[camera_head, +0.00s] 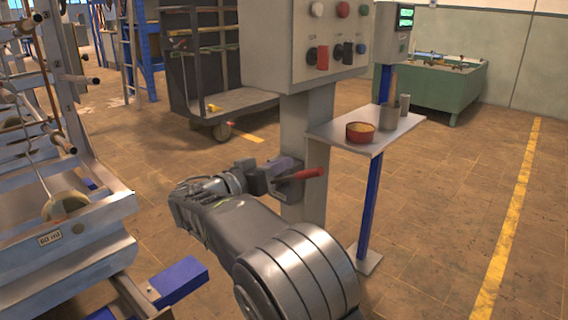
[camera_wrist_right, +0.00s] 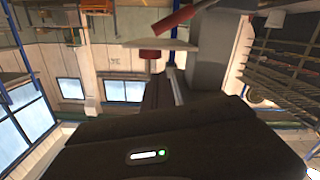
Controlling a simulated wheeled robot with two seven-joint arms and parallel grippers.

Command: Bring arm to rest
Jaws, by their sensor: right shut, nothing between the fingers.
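My right arm reaches in from the bottom of the head view, and its gripper (camera_head: 272,176) is beside the control post, close to a red-handled lever (camera_head: 308,174). The gripper is shut with nothing in it. In the right wrist view, the gripper fingers (camera_wrist_right: 164,88) point away from the dark gripper body, and the red handle (camera_wrist_right: 174,18) shows beyond them at the top. I cannot tell whether the fingers touch the lever. My left gripper is not in view.
The control panel (camera_head: 327,40) stands above the lever on a grey post. A metal rack structure (camera_head: 75,245) stands at left. Open floor (camera_head: 440,220) lies at right.

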